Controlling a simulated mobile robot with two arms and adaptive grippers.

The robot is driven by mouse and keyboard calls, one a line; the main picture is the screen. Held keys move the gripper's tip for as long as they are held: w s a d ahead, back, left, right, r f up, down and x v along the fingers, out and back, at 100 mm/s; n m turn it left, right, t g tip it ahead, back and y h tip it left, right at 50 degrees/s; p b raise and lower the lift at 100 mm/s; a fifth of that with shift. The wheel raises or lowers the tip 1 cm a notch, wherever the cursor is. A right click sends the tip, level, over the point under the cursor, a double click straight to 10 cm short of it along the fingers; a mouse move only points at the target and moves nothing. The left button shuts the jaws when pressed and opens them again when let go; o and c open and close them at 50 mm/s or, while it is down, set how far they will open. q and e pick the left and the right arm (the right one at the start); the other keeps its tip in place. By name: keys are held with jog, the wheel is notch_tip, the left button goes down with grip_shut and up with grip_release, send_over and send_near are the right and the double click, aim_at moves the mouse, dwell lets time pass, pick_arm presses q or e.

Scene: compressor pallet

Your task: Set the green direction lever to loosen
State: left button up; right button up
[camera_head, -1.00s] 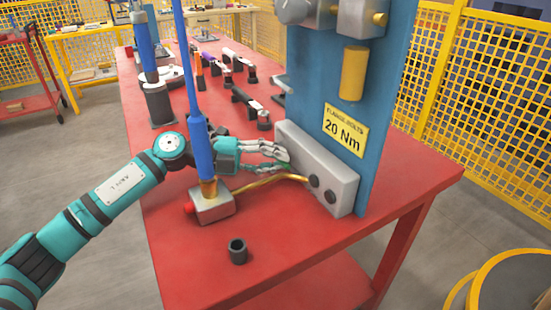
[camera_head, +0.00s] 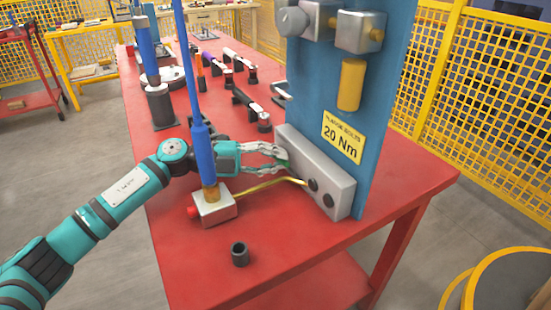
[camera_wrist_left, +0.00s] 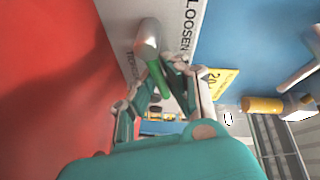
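The green direction lever (camera_wrist_left: 160,80) comes off a round grey hub (camera_wrist_left: 148,36) on the pale face of the grey control box. In the left wrist view, "LOOSEN" is printed to the right of the hub and partly hidden "TIGHTEN" lettering lies to its left. The lever points down the picture toward my palm. My left gripper (camera_wrist_left: 167,72) is open, with a finger on each side of the lever; I cannot tell whether either touches it. In the head view the left gripper (camera_head: 282,158) is at the left face of the control box (camera_head: 330,187), and the lever is mostly hidden by the fingers.
A blue upright tool (camera_head: 202,150) on a metal block (camera_head: 214,207) stands close in front of my left wrist. A brass-coloured tube (camera_head: 268,187) runs from the block to the box. A dark socket (camera_head: 240,254) stands on the red table (camera_head: 300,255). A blue panel (camera_head: 385,110) rises behind the box.

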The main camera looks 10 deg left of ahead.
pick_arm(q)
jog(key=shift+o, duration=1)
jog(key=shift+w+a+r, duration=0.1)
jog(key=shift+r, duration=0.2)
jog(key=shift+f, duration=0.1)
jog(key=shift+a+f, duration=0.1)
jog(key=shift+a, duration=0.15)
jog(key=v, duration=1.1)
jog(key=shift+s+a, duration=0.25)
